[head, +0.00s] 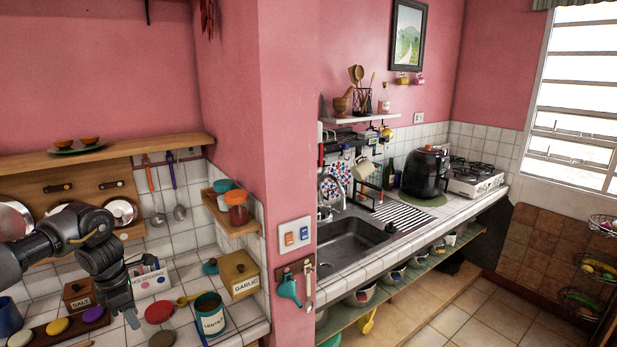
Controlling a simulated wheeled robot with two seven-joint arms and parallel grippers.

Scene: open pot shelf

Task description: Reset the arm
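My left arm comes in from the left edge, bent at its dark joint. My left gripper (122,308) points down over the tiled counter, in front of the small white box and near the red round lid (159,312). Its fingers are dark and small, and I cannot tell how far apart they are. I see nothing clearly held in it. My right arm and gripper are not in view.
Close to the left gripper are the salt box (79,294), the white box (150,282) and the open lentils tin (209,316). A garlic box (240,272) stands by the pink wall corner. Right of it are the sink (345,250) and an open lower shelf with pots.

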